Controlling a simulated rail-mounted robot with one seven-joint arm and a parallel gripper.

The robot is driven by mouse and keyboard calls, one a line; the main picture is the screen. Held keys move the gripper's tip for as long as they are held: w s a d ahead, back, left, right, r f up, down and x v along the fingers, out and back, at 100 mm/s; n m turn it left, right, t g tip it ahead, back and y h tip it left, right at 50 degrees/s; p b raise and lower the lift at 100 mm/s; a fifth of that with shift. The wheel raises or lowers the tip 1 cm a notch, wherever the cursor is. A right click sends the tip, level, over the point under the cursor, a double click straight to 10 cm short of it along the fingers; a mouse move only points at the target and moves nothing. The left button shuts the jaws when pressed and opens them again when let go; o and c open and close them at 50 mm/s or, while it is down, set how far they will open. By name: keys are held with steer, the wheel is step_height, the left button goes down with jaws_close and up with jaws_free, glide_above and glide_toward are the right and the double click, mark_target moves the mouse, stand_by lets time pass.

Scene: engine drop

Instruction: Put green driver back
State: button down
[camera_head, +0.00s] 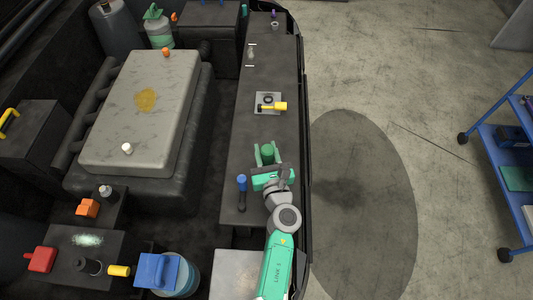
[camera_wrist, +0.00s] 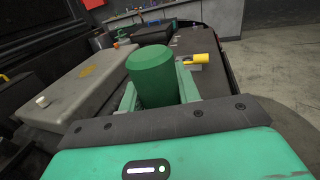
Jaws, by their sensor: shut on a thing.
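The green driver (camera_head: 267,151) is between the fingers of my gripper (camera_head: 267,157) over the narrow dark ledge (camera_head: 270,75). In the wrist view its thick green handle (camera_wrist: 152,76) stands up between the two pale green fingers of my gripper (camera_wrist: 157,95). My gripper is shut on it. The driver's lower part is hidden, so I cannot tell whether its tip touches the ledge.
A blue-handled driver (camera_head: 242,183) stands left of my gripper. A yellow-handled tool (camera_head: 279,106) lies by a light plate (camera_head: 261,111) farther up the ledge. The big grey engine cover (camera_head: 140,115) is left. A blue cart (camera_head: 505,165) stands far right.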

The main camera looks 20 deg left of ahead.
steer(key=f+b, duration=0.1)
steer(key=w+f+b, duration=0.1)
steer(key=f, duration=0.1)
steer(key=shift+w+a+f+b, duration=0.25)
steer(key=shift+w+b, duration=0.05)
steer(key=shift+b, duration=0.1)
steer(key=c, duration=1)
jaws_free()
steer(key=p+v, duration=0.2)
steer(key=v, duration=0.6)
steer(key=shift+f, duration=0.15)
steer(key=shift+w, duration=0.1)
